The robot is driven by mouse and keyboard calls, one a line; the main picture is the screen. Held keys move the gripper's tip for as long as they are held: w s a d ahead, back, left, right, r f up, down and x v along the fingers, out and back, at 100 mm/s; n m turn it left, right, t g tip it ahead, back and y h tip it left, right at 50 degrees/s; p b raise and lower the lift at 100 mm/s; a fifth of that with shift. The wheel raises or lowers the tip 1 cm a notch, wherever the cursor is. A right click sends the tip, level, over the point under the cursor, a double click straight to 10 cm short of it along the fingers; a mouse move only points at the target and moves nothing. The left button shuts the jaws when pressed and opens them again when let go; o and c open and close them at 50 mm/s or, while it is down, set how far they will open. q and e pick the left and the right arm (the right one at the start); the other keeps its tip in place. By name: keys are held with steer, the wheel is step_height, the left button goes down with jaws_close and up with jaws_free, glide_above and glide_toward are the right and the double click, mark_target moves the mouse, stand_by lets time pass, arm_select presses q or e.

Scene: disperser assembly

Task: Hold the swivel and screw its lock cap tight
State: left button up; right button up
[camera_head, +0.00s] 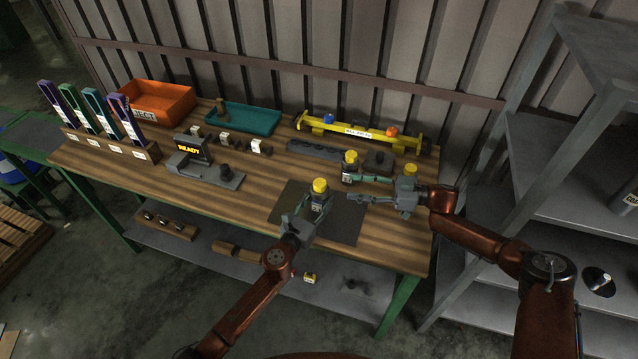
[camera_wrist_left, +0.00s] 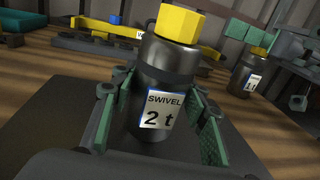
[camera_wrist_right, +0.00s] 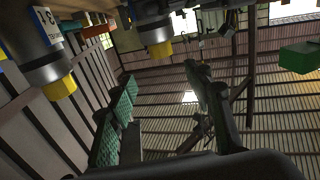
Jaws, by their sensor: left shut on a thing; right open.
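The 2 t swivel (camera_wrist_left: 158,80) is a dark bottle-shaped body with a white label, over the dark mat (camera_head: 352,229). Its yellow lock cap (camera_wrist_left: 185,23) sits on top; it also shows in the head view (camera_head: 320,185). I cannot tell how tight the cap is. My left gripper (camera_wrist_left: 160,122) is shut around the swivel's body, one finger on each side. My right gripper (camera_head: 357,188) is open and empty, to the right of the held swivel and apart from it, fingers pointing left. In the right wrist view its fingers (camera_wrist_right: 165,100) stand wide apart.
A second yellow-capped swivel (camera_head: 349,170) marked 1 t stands just behind, close to my right gripper. A yellow rack (camera_head: 360,132), a teal tray (camera_head: 243,119) and an orange bin (camera_head: 160,100) line the back. A READY display unit (camera_head: 205,170) stands left.

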mark_target(319, 182)
steer(key=a, duration=0.4)
steer(key=w+a, duration=0.1)
steer(key=a, duration=0.6)
steer(key=shift+w+a+f, duration=0.3)
steer(key=shift+w+a, duration=0.1)
steer(key=shift+c, duration=0.5)
steer(key=c, duration=1.1)
